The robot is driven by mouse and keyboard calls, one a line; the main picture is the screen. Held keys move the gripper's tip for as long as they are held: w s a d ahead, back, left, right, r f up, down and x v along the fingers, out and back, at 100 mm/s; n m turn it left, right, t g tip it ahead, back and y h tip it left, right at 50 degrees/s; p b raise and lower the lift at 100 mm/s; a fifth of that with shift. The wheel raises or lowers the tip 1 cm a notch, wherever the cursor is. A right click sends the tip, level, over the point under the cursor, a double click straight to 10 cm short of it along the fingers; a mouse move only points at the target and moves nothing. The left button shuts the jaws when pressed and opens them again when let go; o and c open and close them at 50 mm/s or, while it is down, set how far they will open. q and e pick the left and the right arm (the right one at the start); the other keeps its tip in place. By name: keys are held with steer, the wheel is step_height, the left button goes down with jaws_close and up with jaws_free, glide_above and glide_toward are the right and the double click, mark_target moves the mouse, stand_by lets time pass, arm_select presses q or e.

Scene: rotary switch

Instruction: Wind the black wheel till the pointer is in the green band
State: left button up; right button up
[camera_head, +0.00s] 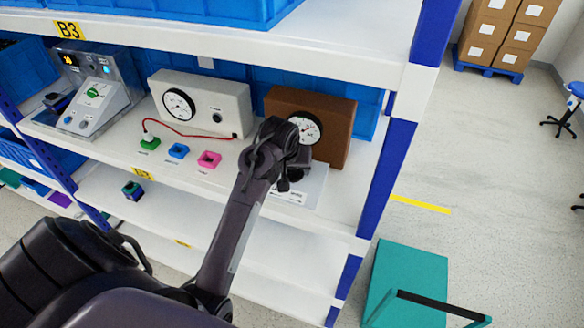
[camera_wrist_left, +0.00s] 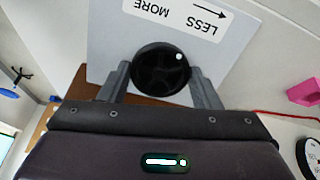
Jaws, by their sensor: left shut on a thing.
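The black wheel (camera_wrist_left: 161,70) is round with a pale dot near its rim. It sits on a light grey plate (camera_wrist_left: 105,40) marked LESS and MORE with an arrow, upside down in the wrist view. My left gripper (camera_wrist_left: 162,82) is shut on the wheel, one finger on each side. In the head view my left gripper (camera_head: 290,172) is in front of the brown box (camera_head: 335,130) and hides most of the wheel. The box's round white dial (camera_head: 308,128) is partly covered by my wrist; its pointer and green band are too small to read. My right gripper is not in view.
A white box (camera_head: 225,100) with another dial (camera_head: 179,104) stands left on the same shelf, with a red cable (camera_head: 185,133). A blue post (camera_head: 388,175) bounds the shelf at right.

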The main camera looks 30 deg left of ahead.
arm_select(q)
steer(key=m, duration=0.9)
steer(key=shift+m, duration=0.4)
steer(key=m, duration=0.6)
steer(key=shift+m, duration=1.1)
steer(key=shift+h, duration=0.3)
steer(key=o, duration=1)
